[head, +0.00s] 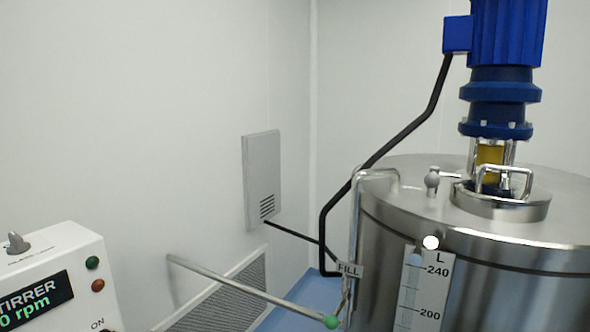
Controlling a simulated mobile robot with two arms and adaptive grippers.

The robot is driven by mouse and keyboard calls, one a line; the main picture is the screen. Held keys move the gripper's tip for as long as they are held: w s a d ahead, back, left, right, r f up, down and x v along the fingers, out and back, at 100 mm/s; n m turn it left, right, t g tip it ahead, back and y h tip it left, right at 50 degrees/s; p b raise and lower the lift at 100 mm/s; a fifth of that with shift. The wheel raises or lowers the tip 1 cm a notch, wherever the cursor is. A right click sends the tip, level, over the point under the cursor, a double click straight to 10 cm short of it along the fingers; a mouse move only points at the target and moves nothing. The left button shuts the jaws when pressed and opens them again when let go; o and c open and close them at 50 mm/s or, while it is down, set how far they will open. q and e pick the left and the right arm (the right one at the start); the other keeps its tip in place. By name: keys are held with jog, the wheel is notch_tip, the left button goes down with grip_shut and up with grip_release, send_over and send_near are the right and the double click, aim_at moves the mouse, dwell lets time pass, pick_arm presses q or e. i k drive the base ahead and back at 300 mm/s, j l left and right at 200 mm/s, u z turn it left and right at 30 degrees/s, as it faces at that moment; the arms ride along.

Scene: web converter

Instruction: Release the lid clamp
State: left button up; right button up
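A large steel tank (460,290) stands at the right, with a flat lid (412,190) on top. A small upright metal fitting with a rounded top (432,181) stands near the lid's left part; it may be the clamp, but I cannot tell for sure. Beside it to the right is a round raised steel collar (500,208) with a bent bar handle over it. Whether anything is clamped cannot be made out. Neither of my grippers is in view.
A blue motor (500,105) rises above the lid, with a black cable (425,120) running down left. A stirrer control box (55,280) stands lower left.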

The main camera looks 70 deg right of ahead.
aim_at(433, 179)
jog(key=z, duration=3.2)
jog(key=i+j, duration=0.05)
jog(key=j, duration=0.05)
